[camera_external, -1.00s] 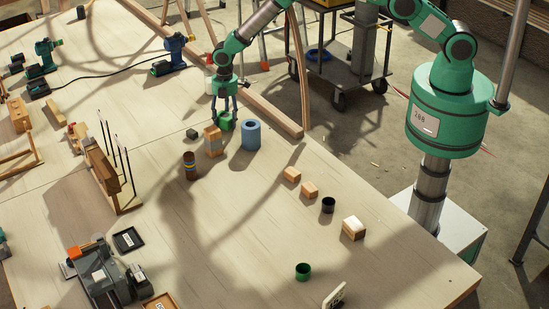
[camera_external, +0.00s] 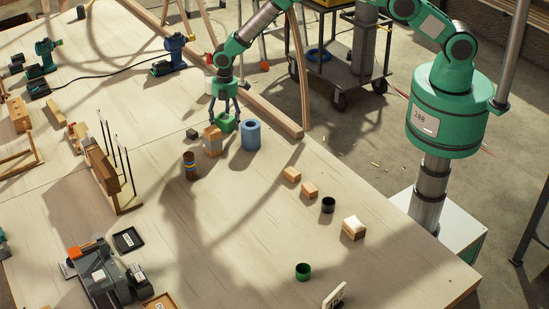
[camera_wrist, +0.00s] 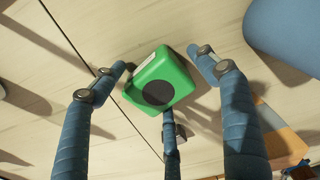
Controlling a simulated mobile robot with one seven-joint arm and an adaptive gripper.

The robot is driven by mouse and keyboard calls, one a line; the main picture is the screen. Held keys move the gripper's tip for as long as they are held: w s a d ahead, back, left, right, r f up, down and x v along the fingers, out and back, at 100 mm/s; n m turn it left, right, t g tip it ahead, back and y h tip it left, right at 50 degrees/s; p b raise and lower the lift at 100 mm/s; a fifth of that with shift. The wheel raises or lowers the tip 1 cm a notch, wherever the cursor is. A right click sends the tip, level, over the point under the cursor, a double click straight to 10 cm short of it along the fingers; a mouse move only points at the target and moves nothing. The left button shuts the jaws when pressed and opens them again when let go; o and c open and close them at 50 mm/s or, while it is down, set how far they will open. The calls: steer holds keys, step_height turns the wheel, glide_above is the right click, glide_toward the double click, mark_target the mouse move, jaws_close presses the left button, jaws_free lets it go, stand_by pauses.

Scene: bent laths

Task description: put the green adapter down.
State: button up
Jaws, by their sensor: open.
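The green adapter (camera_external: 228,126) sits on the far part of the workbench, between a wooden block and a blue cylinder. In the wrist view it is a green block (camera_wrist: 184,82) with a dark round patch on top and a pale label on one edge. My gripper (camera_external: 224,108) is just above it with its fingers spread. In the wrist view the three blue fingers of my gripper (camera_wrist: 165,85) stand open around the adapter. The left finger and the lower finger are very close to it; whether they touch it I cannot tell.
The blue cylinder (camera_external: 251,136) stands close on the right. The wooden block (camera_external: 212,142) and a small dark block (camera_external: 192,134) are on the left. The middle of the workbench (camera_external: 235,215) is clear.

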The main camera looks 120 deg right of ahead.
mark_target(226, 117)
steer(key=shift+r, duration=0.15)
step_height(226, 117, up, 12)
steer(key=b, duration=0.1)
steer(key=shift+s, duration=0.25)
stand_by(0.3)
steer(key=shift+d, duration=0.1)
stand_by(0.4)
